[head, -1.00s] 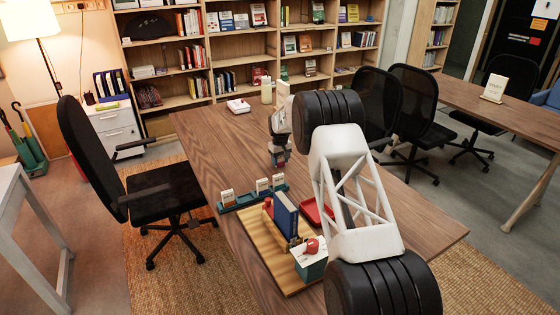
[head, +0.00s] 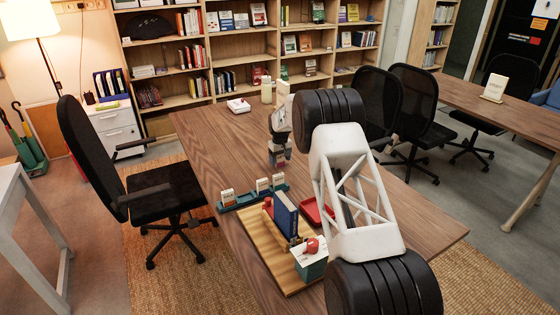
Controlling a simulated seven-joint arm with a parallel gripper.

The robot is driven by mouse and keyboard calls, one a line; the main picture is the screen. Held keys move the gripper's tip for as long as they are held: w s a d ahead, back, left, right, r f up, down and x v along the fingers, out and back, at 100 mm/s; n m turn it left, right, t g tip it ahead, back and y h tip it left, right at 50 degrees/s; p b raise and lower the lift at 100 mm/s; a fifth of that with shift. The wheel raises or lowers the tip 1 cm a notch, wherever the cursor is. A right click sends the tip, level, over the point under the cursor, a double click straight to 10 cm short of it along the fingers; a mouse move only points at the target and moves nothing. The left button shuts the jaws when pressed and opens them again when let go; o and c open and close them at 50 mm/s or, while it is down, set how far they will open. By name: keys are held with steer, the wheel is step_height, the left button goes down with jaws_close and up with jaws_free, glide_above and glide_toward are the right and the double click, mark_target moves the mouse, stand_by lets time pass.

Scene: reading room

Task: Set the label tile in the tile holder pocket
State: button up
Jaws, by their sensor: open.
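The teal tile holder (head: 240,202) is a long low rack near the left edge of the brown table. Three white label tiles stand in it: one at its left end (head: 228,195) and two toward its right end, (head: 263,185) and (head: 278,180). I cannot tell which pocket is empty, and no separate loose label tile can be made out. My gripper (head: 277,161) hangs over the table, behind the holder's right end and apart from it. It is open, with its fingers small and partly blurred.
In front of the holder, a wooden board (head: 262,248) carries upright blue books (head: 285,215) and a teal-and-white box (head: 310,262) with a red knob. A red tray (head: 312,212) lies to the right, partly behind my arm.

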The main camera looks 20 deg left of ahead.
step_height(320, 180, up, 12)
steer(key=shift+f, duration=0.25)
stand_by(0.3)
steer(key=shift+d+r, duration=0.1)
stand_by(0.7)
